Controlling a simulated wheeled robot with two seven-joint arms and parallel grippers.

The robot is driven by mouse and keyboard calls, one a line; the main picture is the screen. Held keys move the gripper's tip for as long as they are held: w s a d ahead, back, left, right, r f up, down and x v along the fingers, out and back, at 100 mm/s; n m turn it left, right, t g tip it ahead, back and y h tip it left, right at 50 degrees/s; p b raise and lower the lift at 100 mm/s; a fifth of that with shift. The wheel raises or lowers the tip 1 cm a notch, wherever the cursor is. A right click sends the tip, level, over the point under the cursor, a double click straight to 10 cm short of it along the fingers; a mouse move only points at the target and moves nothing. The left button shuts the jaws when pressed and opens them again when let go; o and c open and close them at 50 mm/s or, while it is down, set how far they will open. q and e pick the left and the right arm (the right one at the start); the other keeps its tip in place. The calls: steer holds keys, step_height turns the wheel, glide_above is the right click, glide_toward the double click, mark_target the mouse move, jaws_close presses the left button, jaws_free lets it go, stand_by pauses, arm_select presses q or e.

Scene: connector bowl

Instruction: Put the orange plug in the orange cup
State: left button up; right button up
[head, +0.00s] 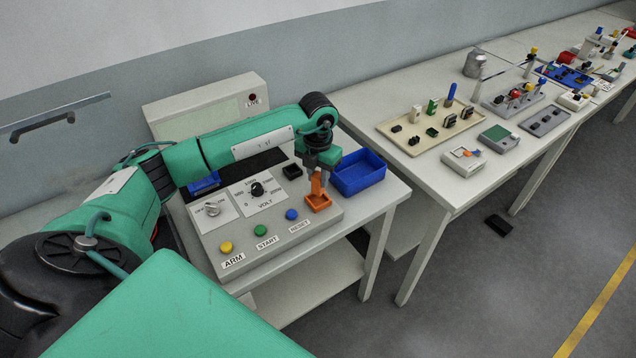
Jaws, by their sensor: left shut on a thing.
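My left gripper (318,172) points down above the right end of the grey control panel. It is shut on the orange plug (316,186), a small upright orange piece below the fingers. The orange cup (319,204) is a small square open box on the panel's right part. The plug is over the cup, and its lower end appears at or inside the cup's opening. I cannot tell whether it touches the cup's floor. My right gripper is not in view.
A blue bin (358,173) stands right beside the cup, and a small black cup (291,172) is behind it to the left. The panel (240,246) carries a knob (257,189) and coloured buttons. A second table (408,173) with boards and devices stands to the right.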

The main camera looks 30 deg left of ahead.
mark_target(318, 186)
arm_select(q)
step_height(318, 186, down, 4)
steer(key=shift+r+p, duration=0.25)
steer(key=shift+p, duration=0.25)
steer(key=shift+f, duration=0.2)
steer(key=shift+f, duration=0.1)
steer(key=o, duration=0.6)
steer(key=shift+f, duration=0.1)
steer(key=shift+c, duration=0.2)
steer(key=o, duration=0.4)
steer(key=shift+o, duration=0.2)
